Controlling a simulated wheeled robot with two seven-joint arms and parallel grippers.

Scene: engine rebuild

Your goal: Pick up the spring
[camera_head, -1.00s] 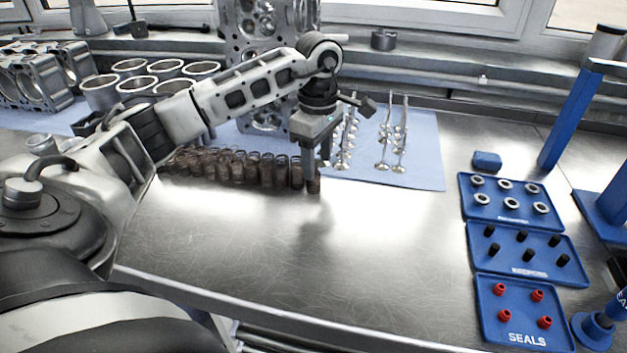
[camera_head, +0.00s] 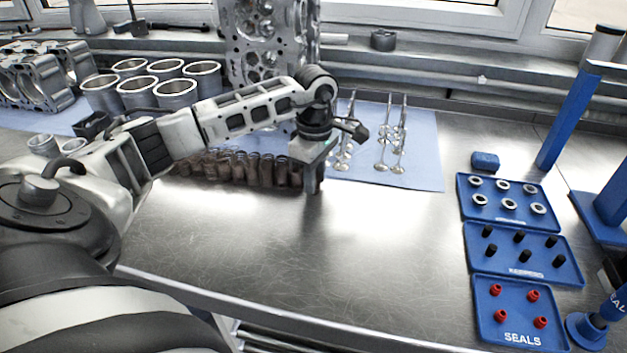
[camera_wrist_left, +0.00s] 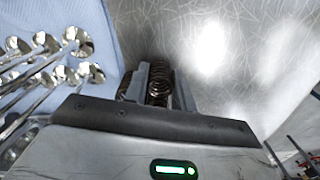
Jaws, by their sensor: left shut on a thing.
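My left gripper (camera_head: 314,188) points down at the right end of a row of dark brown coil springs (camera_head: 240,168) on the metal bench. In the left wrist view, my left gripper (camera_wrist_left: 157,88) is shut on a spring (camera_wrist_left: 158,82), whose coils show between the fingers. The head view barely shows this spring, as the fingers cover it. Another coil shows just left of the fingers in the wrist view. I cannot tell whether the held spring is clear of the bench. My right gripper is not in view.
Valves (camera_head: 384,150) lie on a blue cloth (camera_head: 425,165) behind the gripper. Blue trays with retainers (camera_head: 468,208), keepers (camera_head: 475,262) and seals (camera_head: 487,325) sit at the right, near a blue stand (camera_head: 565,120). Cylinder liners (camera_head: 175,92) stand at the back left. The front bench is clear.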

